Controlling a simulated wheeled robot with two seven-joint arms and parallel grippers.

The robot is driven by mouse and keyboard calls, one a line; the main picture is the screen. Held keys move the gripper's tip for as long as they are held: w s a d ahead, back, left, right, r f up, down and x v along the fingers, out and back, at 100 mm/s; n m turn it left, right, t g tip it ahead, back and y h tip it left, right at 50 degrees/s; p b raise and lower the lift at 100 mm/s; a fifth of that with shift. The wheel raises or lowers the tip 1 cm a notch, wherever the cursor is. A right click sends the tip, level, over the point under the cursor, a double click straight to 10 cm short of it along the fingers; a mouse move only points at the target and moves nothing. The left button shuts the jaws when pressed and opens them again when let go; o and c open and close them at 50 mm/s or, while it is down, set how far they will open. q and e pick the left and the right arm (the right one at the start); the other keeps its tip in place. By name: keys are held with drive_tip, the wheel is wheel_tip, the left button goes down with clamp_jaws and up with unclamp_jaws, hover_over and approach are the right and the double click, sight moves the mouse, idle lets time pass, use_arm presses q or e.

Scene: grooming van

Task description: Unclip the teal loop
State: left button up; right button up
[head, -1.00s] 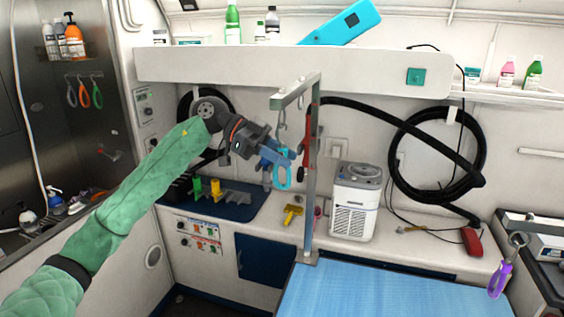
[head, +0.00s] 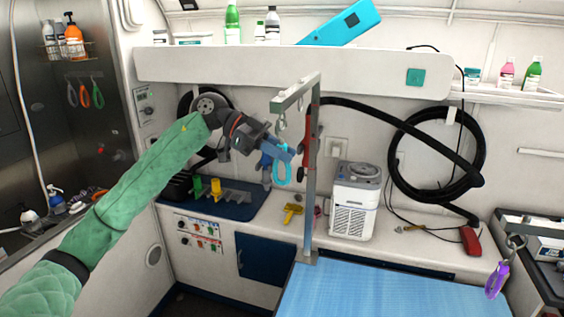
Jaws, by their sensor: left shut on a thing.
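The teal loop (head: 275,173) hangs just below the fingers of my left gripper (head: 290,152). The gripper is shut on it near its top. It is beside the post (head: 312,180) of the grooming arm, whose short top bar (head: 294,93) carries a hanging hook (head: 281,123). The hook is a little above the gripper. The fingers hide the loop's clip, so I cannot tell whether it is still joined to the hook. My right gripper is not in view.
A blue-topped table (head: 385,292) lies in front of the post. A purple loop (head: 497,279) hangs at the right. A red tool (head: 307,130) is close beside the post. A white machine (head: 355,205) and a yellow tool (head: 292,211) stand on the counter behind.

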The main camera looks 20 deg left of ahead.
use_arm(q)
drive_tip(key=shift+r, duration=0.2)
drive_tip(key=shift+a, duration=0.15)
idle(0.3)
drive_tip(key=shift+a, duration=2.1)
drive_tip(key=shift+w, duration=0.1)
drive_tip(key=shift+a+p, duration=0.1)
drive_tip(key=shift+p, duration=0.2)
drive_tip(key=v, duration=0.2)
drive_tip(key=p+v, duration=0.1)
drive_tip(key=v, duration=0.1)
drive_tip(key=shift+f, duration=0.3)
drive_tip(key=shift+f, duration=0.1)
